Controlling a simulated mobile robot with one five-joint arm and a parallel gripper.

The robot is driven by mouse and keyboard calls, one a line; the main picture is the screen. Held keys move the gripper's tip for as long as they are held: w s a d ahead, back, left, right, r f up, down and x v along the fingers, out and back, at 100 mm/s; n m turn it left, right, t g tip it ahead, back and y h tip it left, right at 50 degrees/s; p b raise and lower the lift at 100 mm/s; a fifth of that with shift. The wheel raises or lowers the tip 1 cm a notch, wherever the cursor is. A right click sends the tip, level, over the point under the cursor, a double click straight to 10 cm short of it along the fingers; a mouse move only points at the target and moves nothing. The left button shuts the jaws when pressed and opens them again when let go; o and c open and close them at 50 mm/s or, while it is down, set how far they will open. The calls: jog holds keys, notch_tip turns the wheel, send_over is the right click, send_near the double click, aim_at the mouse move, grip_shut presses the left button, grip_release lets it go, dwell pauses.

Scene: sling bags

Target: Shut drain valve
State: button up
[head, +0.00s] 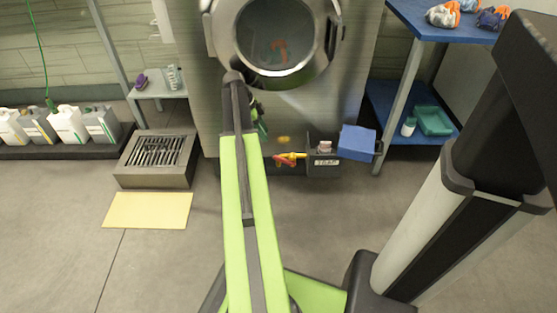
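A small valve with a yellow and red handle (290,158) sticks out low on the front of the steel washing machine (350,60). It is just right of my arm, left of a dark box. I take it to be the drain valve; its exact handle angle is too small to tell. My green arm reaches up from the bottom of the head view to the machine's front, below the round door (276,38). My gripper is hidden behind the arm's end; only small dark and green parts show there.
A dark box marked "SOAP" (323,162) and a blue bin (357,142) are right of the valve. A grated floor drain (157,152) and yellow mat (147,210) lie left. Jugs (66,122) stand far left. A blue shelf table (428,28) is right. The front floor is open.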

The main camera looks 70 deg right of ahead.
aim_at(278, 157)
jog(key=b+x, duration=1.2)
jog(key=x, duration=0.3)
jog(key=shift+w+b, duration=0.15)
jog(key=shift+b, duration=0.25)
jog(key=shift+s+f+b, duration=0.2)
jog(key=shift+f+b, duration=0.1)
jog(key=shift+r, duration=0.1)
grip_shut()
jog(key=shift+w, duration=0.1)
